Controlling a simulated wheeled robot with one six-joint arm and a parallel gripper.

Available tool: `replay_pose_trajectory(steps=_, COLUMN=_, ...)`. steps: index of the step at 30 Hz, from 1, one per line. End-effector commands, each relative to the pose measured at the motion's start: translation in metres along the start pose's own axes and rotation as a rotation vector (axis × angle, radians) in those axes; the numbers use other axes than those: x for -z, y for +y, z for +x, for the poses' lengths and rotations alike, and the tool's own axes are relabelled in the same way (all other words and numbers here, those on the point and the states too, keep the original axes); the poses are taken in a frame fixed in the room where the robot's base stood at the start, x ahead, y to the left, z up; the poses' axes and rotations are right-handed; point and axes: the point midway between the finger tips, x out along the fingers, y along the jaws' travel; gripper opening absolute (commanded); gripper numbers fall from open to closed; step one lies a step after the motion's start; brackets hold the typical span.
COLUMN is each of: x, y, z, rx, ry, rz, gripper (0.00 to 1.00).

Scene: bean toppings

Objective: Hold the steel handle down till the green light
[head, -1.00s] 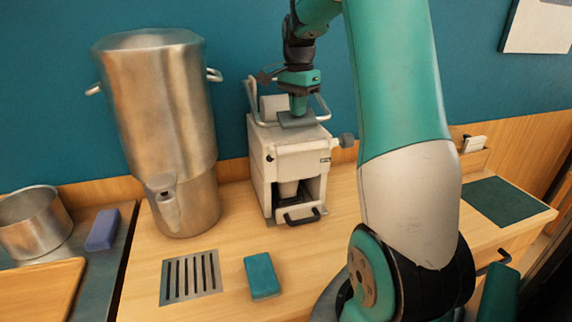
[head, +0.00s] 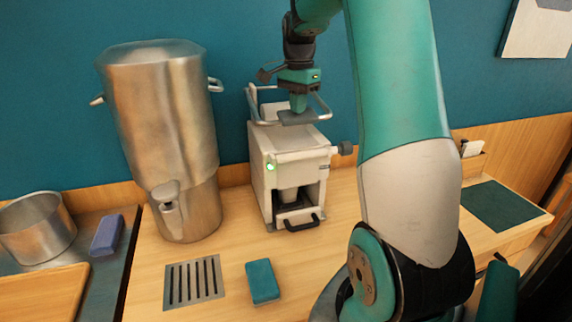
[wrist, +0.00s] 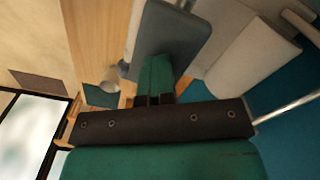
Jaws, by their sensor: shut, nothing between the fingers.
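The machine (head: 290,160) is a pale box on the counter, with a bent steel handle (head: 325,108) around its top. A flat grey pad (head: 297,117) lies across the handle's front; it also shows in the wrist view (wrist: 172,40). My gripper (head: 299,104) is shut and empty, pointing down with its tips at the pad. It appears to touch the pad, though the exact contact is hard to see. In the wrist view my gripper's green fingers (wrist: 157,75) meet the pad. A green light (head: 270,167) glows on the machine's front, at the left.
A tall steel urn (head: 165,130) stands left of the machine. A slotted drain plate (head: 195,282) and a teal sponge (head: 262,282) lie in front. A pot (head: 37,228) and a purple block (head: 107,235) are at far left. A dark green mat (head: 492,205) lies at right.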

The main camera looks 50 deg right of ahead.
Motion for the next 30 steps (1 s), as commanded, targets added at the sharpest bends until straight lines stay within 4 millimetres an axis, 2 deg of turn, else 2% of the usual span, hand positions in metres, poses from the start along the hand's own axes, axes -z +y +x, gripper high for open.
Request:
replay_pose_trajectory(steps=1, x=0.001, y=0.000, z=-0.015, rx=0.002, ry=0.001, rz=0.001, gripper=0.00)
replay_pose_trajectory(steps=15, x=0.000, y=-0.001, z=-0.084, rx=0.003, ry=0.002, rz=-0.001, gripper=0.00)
replay_pose_trajectory(steps=18, x=0.000, y=-0.001, z=-0.089, rx=0.002, ry=0.002, rz=-0.001, gripper=0.00)
replay_pose_trajectory(steps=30, x=0.000, y=0.000, z=-0.087, rx=0.003, ry=0.002, rz=0.000, gripper=0.00)
